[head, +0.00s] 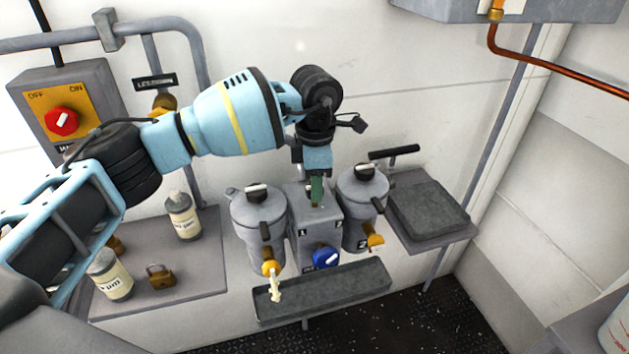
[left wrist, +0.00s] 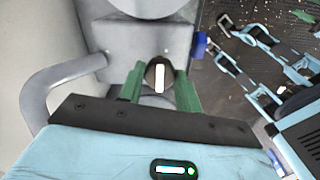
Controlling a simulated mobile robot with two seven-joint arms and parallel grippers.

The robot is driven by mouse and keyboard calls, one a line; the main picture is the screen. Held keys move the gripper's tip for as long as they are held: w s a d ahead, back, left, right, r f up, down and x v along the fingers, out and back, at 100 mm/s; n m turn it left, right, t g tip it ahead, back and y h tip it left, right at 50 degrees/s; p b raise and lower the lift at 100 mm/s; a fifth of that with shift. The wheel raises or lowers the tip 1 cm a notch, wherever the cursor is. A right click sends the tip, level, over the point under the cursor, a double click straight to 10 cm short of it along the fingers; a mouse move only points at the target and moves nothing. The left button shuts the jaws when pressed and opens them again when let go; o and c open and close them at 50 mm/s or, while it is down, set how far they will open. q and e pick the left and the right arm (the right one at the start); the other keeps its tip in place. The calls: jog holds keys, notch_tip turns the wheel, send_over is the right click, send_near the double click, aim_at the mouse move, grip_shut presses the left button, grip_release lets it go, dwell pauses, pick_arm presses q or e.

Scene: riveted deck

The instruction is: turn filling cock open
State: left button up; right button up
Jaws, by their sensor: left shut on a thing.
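A grey box (head: 301,233) marked 1 and 2 stands between two grey urns on the wall. My left gripper (head: 316,192) points down onto the box top. Its green fingers (left wrist: 160,88) are shut on a dark round knob (left wrist: 158,73) with a white bar, one finger on each side. The bar runs up and down in the left wrist view. In the head view the fingers mostly hide this knob. A blue knob (head: 326,257) with a white bar is on the box front; its edge also shows in the left wrist view (left wrist: 200,44).
The left urn (head: 250,222) and right urn (head: 361,206) have yellow taps close beside the box. A grey trough (head: 345,292) lies below. A shelf (head: 205,285) holds bottles and a padlock. A red switch (head: 62,122) is at the left. My blue arm parts show in the left wrist view.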

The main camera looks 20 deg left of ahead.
dwell(0.4)
pick_arm(q)
jog(key=o, duration=1)
jog(key=shift+r, duration=3.95)
pick_arm(e)
jog(key=shift+s+f, duration=0.35)
pick_arm(q)
jog(key=shift+s+f, duration=0.1)
jog(key=shift+f, duration=0.05)
